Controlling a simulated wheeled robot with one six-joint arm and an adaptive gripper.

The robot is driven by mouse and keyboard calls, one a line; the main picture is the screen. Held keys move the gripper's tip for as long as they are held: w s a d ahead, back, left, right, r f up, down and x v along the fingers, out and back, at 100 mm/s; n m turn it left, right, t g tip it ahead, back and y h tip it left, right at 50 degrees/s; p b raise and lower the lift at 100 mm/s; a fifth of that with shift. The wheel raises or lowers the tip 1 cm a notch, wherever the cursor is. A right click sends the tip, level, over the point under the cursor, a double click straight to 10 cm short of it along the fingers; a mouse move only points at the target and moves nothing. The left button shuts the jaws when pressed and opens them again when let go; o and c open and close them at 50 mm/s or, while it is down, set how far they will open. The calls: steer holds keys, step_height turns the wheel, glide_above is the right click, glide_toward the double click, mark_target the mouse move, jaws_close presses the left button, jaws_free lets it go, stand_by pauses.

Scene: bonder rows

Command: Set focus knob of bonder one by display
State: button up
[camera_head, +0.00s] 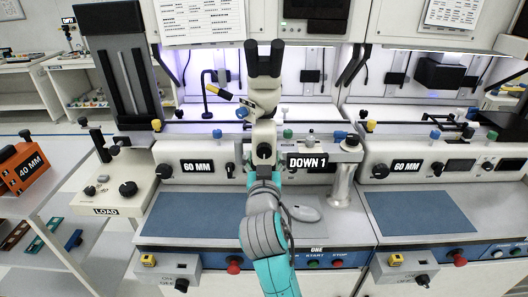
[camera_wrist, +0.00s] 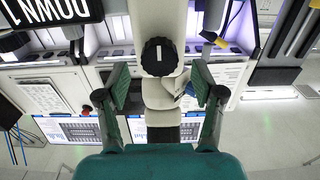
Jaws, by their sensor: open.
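The focus knob is a round black knob (camera_head: 264,150) on the pale column of the microscope (camera_head: 264,60) of bonder one. In the wrist view the knob (camera_wrist: 159,57), with a white mark on its face, sits centred between the fingertips or just beyond them. My gripper (camera_head: 257,168) is in front of the column, its fingers (camera_wrist: 160,88) apart on both sides and no contact visible. The display (camera_head: 308,162) reads "DOWN 1", right of the knob; in the wrist view it appears upside down at upper left (camera_wrist: 50,22).
A "60 MM" sign (camera_head: 198,166) is left on the same panel, and another (camera_head: 407,167) is on the neighbouring bonder. A grey post (camera_head: 344,175) stands right of the display. A blue mat (camera_head: 195,214) lies left of my arm. An orange "40 MM" box (camera_head: 27,172) is far left.

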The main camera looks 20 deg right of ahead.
mark_target(263, 152)
steer(key=shift+x, duration=1.55)
steer(key=c, duration=1.1)
steer(key=shift+c, duration=0.2)
steer(key=shift+a+n, duration=0.15)
steer(key=shift+n, duration=3.35)
